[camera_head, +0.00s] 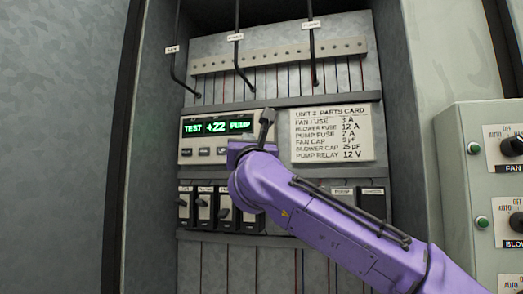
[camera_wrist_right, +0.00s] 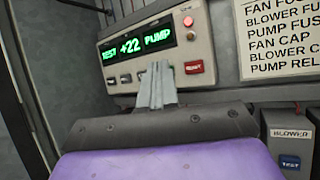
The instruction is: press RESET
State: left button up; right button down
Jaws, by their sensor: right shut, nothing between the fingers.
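The controller (camera_head: 187,152) has a green display reading TEST +22 PUMP and a row of small buttons below it. In the right wrist view, the controller (camera_wrist_right: 207,50) shows a red button labelled RESET (camera_wrist_right: 194,67) at its lower right. My right gripper (camera_head: 268,116) is shut and empty in front of the controller's right end. In the wrist view its fingertips (camera_wrist_right: 157,72) overlap the panel's lower part, left of RESET. I cannot tell whether they touch the panel. In the head view my right gripper and arm hide the RESET button. My left gripper is not in view.
A parts card (camera_head: 332,135) is right of the controller. Several black modules (camera_head: 205,207) sit in a row below, partly behind my right arm. Hanging cables (camera_head: 238,60) run above. A grey box with knobs (camera_head: 480,180) stands at the right.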

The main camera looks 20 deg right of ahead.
jog(key=w+d+p, duration=0.4)
jog(key=w+d, duration=0.1)
jog(key=w, duration=0.2)
jog(key=shift+w+p, duration=0.15)
jog(key=shift+p, duration=0.25)
dwell(1.7)
jog(key=shift+w+d, duration=0.25)
jog(key=shift+w, duration=0.1)
jog(key=shift+w+d+p, duration=0.15)
jog(key=shift+w+p, duration=0.1)
jog(key=shift+p, duration=0.25)
dwell(0.4)
jog(key=shift+s, duration=0.1)
jog(key=shift+s+a+b, duration=0.4)
jog(key=shift+s+b, duration=0.1)
jog(key=shift+b, duration=0.1)
